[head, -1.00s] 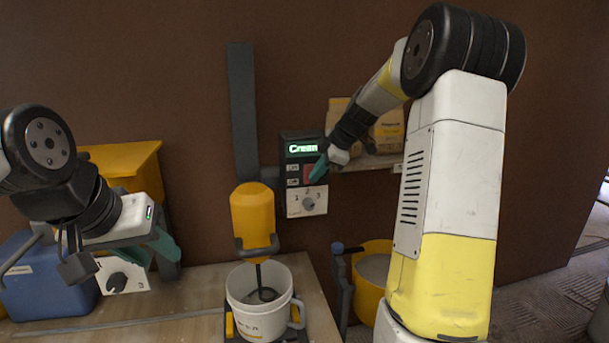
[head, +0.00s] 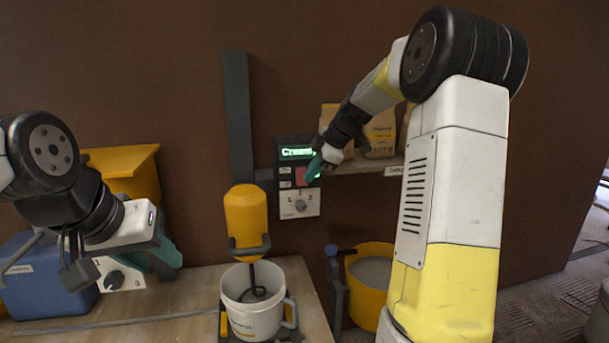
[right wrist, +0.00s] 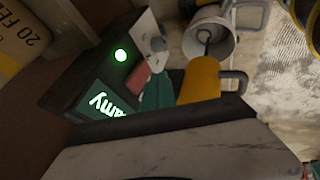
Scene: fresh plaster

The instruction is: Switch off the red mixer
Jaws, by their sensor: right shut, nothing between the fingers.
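The mixer (head: 246,215) looks yellow-orange, not red. It hangs on a dark upright post, its whisk down in a white bucket (head: 257,318). Its dark control box (head: 281,172) has a lit green display reading "Creamy", a red button (head: 300,178) and a white dial plate (head: 299,206). In the right wrist view a green lamp (right wrist: 121,55) glows beside the red button (right wrist: 136,82). My right gripper (head: 314,169) is shut and empty, its tips at the button's right edge; I cannot tell whether they touch. My left gripper (head: 163,257) is open and empty, left of the mixer.
A shelf (head: 365,167) with paper bags (head: 380,135) is right of the box, behind my right arm. A yellow bucket (head: 369,273) stands below it. A blue box (head: 45,280), a yellow bin (head: 125,170) and another white dial plate (head: 122,274) are at the left.

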